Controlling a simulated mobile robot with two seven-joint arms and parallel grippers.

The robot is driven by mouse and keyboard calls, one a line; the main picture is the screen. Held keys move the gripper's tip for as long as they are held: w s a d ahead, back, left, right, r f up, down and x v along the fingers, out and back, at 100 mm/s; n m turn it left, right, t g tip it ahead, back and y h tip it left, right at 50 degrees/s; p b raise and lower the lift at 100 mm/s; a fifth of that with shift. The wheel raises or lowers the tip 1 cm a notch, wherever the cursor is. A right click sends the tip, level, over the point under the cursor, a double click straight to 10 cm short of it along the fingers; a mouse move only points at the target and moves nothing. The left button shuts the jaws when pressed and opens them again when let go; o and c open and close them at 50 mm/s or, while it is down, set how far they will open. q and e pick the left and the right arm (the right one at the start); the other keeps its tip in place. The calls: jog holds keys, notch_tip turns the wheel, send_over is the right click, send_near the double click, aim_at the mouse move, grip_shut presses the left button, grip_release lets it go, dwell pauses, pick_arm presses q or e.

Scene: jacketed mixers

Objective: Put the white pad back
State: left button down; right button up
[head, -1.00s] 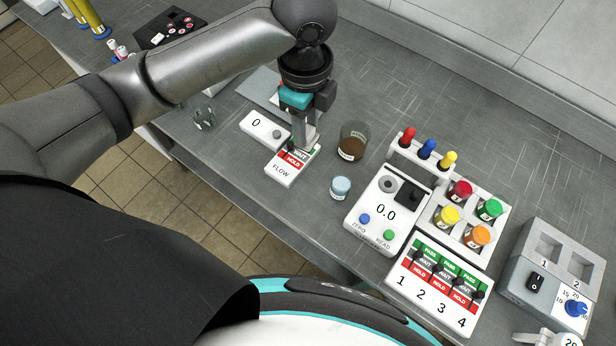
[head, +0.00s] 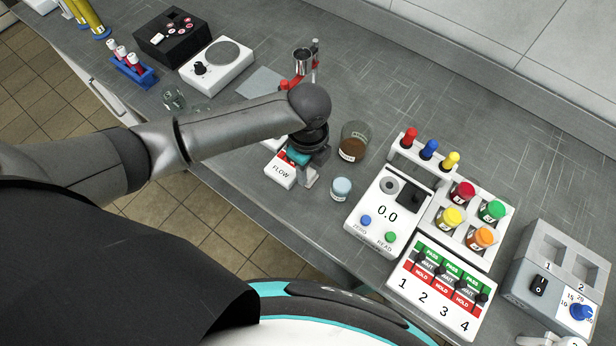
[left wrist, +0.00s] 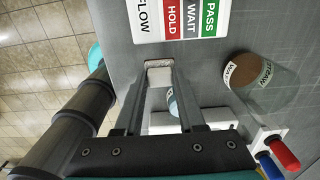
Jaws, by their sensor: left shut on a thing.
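My left gripper (head: 308,181) is low over the bench, beside the right edge of the FLOW panel (head: 281,174). In the left wrist view, the left gripper (left wrist: 159,72) is shut on a small whitish block, which I take to be the white pad (left wrist: 159,76). Its pale brownish end face shows between the fingertips. The pad is hidden in the head view by the gripper and arm. In the left wrist view, the FLOW panel (left wrist: 181,18) with its HOLD, WAIT and PASS bands lies just beyond the fingertips. My right gripper is not in view.
A small pale-blue jar (head: 341,188) stands close right of the gripper. A brown-filled glass jar (head: 354,147) stands behind it. A white 0.0 meter (head: 386,211) is further right. A stand with a metal cup (head: 303,61) is beyond my arm. The bench's front edge is near.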

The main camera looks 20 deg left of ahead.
aim_at(308, 173)
pick_arm(q)
jog(key=shift+f+b, duration=0.35)
jog(key=shift+f, duration=1.8)
jog(key=shift+f, duration=0.1)
jog(key=c, duration=0.5)
grip_release()
notch_tip(308, 173, up, 12)
jog(key=shift+r+p, duration=0.15)
jog(key=shift+p, duration=0.85)
